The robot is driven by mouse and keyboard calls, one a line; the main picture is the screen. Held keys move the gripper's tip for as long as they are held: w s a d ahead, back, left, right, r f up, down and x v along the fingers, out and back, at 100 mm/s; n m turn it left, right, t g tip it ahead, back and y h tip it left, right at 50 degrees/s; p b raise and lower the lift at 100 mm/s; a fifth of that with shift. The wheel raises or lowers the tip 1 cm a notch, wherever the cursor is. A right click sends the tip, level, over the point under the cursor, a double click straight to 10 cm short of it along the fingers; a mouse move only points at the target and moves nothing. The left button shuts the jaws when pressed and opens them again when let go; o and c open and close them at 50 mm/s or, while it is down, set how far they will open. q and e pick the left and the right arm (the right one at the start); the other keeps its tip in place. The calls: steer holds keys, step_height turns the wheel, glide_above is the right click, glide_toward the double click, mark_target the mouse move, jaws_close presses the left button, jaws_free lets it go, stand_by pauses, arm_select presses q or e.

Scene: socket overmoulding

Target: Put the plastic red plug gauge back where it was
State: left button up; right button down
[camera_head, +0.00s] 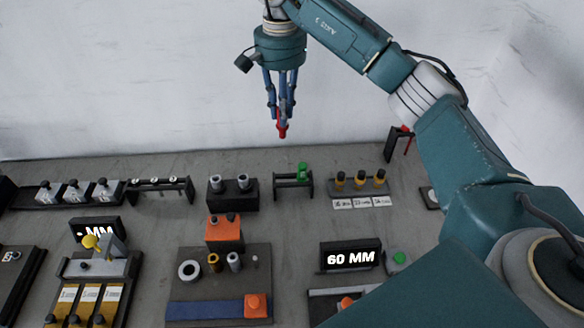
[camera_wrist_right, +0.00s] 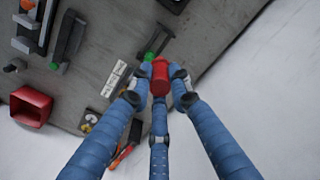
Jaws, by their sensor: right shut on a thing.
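The red plug gauge (camera_head: 282,131) hangs upright below my right gripper (camera_head: 281,115), whose blue fingers are shut on its upper part. It is in the air near the back edge of the table. In the right wrist view the red gauge (camera_wrist_right: 160,76) sits between the fingertips. A small black stand (camera_head: 280,182) holds a green plug gauge (camera_head: 302,171) at its right side; its left part looks empty. The green gauge also shows in the right wrist view (camera_wrist_right: 149,56). My left gripper is not in view.
A black block with two grey cylinders (camera_head: 214,204) stands left of the stand. Several black-and-yellow plugs (camera_head: 360,181) with white labels stand right of it. A red-and-black object (camera_head: 404,136) is at the back right. A 60 MM display (camera_head: 350,256) stands nearer the front.

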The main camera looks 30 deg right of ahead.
mark_target(281, 135)
steer(key=f, duration=0.2)
steer(key=f+p, duration=0.1)
steer(key=f, duration=0.4)
steer(key=shift+s+a+p, duration=0.15)
steer(key=shift+a+p, duration=0.15)
arm_select(q)
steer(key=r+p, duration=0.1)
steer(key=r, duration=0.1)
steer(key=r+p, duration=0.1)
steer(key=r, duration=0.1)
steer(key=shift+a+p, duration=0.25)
steer(key=shift+p, duration=0.1)
arm_select(e)
step_height(281, 135, down, 11)
steer(key=shift+d, duration=0.2)
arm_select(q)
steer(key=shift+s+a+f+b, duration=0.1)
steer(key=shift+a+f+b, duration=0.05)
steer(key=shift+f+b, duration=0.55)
arm_select(e)
steer(key=shift+f, duration=0.55)
steer(key=c, duration=1.6)
jaws_free()
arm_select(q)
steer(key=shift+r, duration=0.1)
arm_select(e)
steer(key=shift+r, duration=0.1)
